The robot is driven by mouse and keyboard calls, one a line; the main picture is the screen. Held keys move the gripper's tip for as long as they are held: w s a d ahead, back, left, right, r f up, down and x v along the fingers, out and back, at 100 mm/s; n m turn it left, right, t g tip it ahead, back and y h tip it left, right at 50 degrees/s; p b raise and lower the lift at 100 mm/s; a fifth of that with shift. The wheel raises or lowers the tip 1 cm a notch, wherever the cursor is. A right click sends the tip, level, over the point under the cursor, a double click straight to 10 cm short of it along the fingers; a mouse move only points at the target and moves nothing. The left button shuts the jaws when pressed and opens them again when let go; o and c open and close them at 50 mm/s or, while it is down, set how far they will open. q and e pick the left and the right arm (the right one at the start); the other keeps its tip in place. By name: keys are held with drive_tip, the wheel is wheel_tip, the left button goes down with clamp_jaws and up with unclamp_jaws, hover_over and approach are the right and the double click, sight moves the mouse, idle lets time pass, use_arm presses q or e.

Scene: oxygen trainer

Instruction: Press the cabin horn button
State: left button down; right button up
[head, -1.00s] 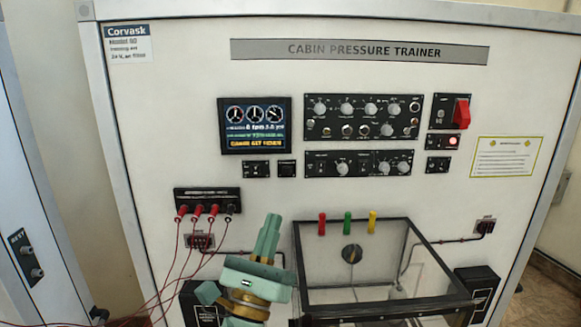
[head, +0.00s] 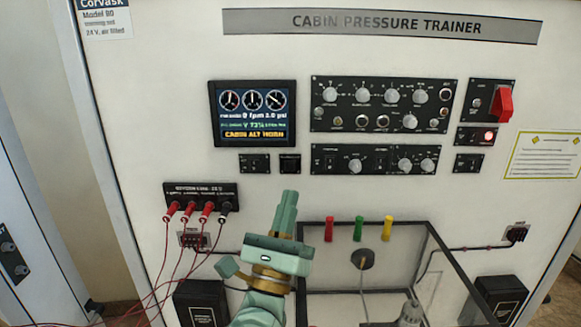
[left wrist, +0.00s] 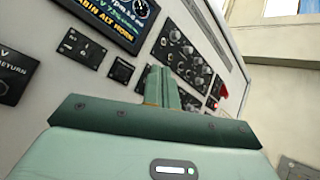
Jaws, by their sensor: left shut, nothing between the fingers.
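The upright trainer panel carries a screen (head: 254,113) reading "CABIN ALT HORN". Below it are a small black switch plate (head: 254,164) and a small black square button (head: 290,163). Their labels are too small to read, so I cannot tell for certain which is the horn button. My left gripper (head: 288,196) is shut and empty, its fingertips just below the square button in the head view. In the left wrist view, the fingers (left wrist: 161,80) point at the panel, and the square button (left wrist: 121,70) shows to their left. Contact is not visible. My right gripper is out of view.
Knob panels (head: 380,105) and a red guarded switch (head: 504,102) sit to the right. Red and black leads plug into a socket strip (head: 200,195) left of my gripper. A clear-topped box (head: 432,230) with coloured pegs juts out at lower right.

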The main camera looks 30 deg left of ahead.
sight(290, 167)
use_arm(q)
drive_tip(key=shift+w+a+b, duration=0.25)
drive_tip(key=shift+w+a, duration=0.5)
drive_tip(key=shift+w, duration=0.5)
drive_tip(key=shift+w+a+b, duration=0.2)
drive_tip(key=shift+w+a, duration=0.6)
drive_tip(key=shift+w, duration=0.45)
drive_tip(key=shift+w+a+b, duration=0.25)
drive_tip(key=shift+w+a, duration=0.5)
drive_tip(key=shift+w, duration=0.5)
drive_tip(key=shift+w, duration=0.1)
drive_tip(key=shift+w+a, duration=0.2)
drive_tip(key=shift+w, duration=0.05)
drive_tip(key=shift+w+a+b, duration=0.25)
drive_tip(key=shift+w+b, duration=0.1)
drive_tip(key=shift+s+d, duration=0.4)
drive_tip(key=shift+s, duration=0.25)
